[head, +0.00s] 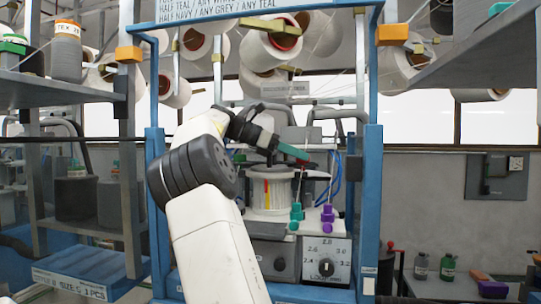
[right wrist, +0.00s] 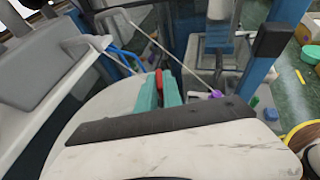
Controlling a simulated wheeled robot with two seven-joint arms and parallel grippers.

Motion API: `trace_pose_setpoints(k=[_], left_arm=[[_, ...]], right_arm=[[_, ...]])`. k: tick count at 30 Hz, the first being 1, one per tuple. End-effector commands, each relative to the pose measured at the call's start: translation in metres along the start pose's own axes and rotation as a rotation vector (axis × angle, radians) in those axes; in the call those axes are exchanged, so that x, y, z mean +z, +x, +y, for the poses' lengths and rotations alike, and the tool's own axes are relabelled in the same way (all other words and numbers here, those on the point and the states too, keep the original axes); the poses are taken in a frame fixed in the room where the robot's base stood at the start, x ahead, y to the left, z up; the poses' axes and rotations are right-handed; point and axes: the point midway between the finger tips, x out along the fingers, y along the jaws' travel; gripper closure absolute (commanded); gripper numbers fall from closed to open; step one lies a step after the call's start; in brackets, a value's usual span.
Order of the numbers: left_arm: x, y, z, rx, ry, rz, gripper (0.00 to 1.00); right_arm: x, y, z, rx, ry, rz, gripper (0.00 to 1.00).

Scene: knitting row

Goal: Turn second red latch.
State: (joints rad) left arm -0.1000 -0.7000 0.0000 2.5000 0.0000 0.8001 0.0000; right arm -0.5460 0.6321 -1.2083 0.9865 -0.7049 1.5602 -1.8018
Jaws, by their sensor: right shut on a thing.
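My right gripper (head: 300,155) reaches over the top of the knitting machine in the head view, its teal fingers pointing right. In the right wrist view the teal fingers of my right gripper (right wrist: 158,88) are shut on a small red latch (right wrist: 158,80), of which only a thin strip shows between them. In the head view a small red bit, likely the same latch (head: 312,164), shows at the fingertips. Its angle is hard to tell. The white machine cylinder (head: 270,192), with red and yellow marks, stands below the gripper. My left gripper is not in view.
Teal (head: 296,213) and purple (head: 327,215) pieces hang just right of the cylinder. A dial panel (head: 326,268) is below. Blue frame posts (head: 371,200) flank the machine, and thin yarns run down near the gripper. Yarn cones (head: 270,42) sit above.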

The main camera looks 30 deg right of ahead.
Motion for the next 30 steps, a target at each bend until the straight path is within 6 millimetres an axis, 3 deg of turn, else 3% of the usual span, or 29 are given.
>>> trace_pose_setpoints(k=[7,8,10,11,22,30], left_arm=[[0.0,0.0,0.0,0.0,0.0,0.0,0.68],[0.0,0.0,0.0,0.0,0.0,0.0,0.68],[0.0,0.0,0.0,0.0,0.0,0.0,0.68],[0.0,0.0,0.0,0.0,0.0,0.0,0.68],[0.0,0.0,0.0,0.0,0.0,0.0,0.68],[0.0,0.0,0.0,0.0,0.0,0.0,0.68]], right_arm=[[0.001,-0.001,0.0,0.003,0.001,-0.003,1.0],[0.001,-0.001,0.0,0.003,0.001,-0.003,0.84],[0.001,-0.001,0.0,0.003,0.001,-0.002,0.7],[0.001,-0.001,0.0,0.003,0.001,-0.002,0.68],[0.001,-0.005,0.001,0.004,0.001,-0.002,0.68],[0.001,-0.049,0.001,0.004,0.002,-0.004,0.68]])
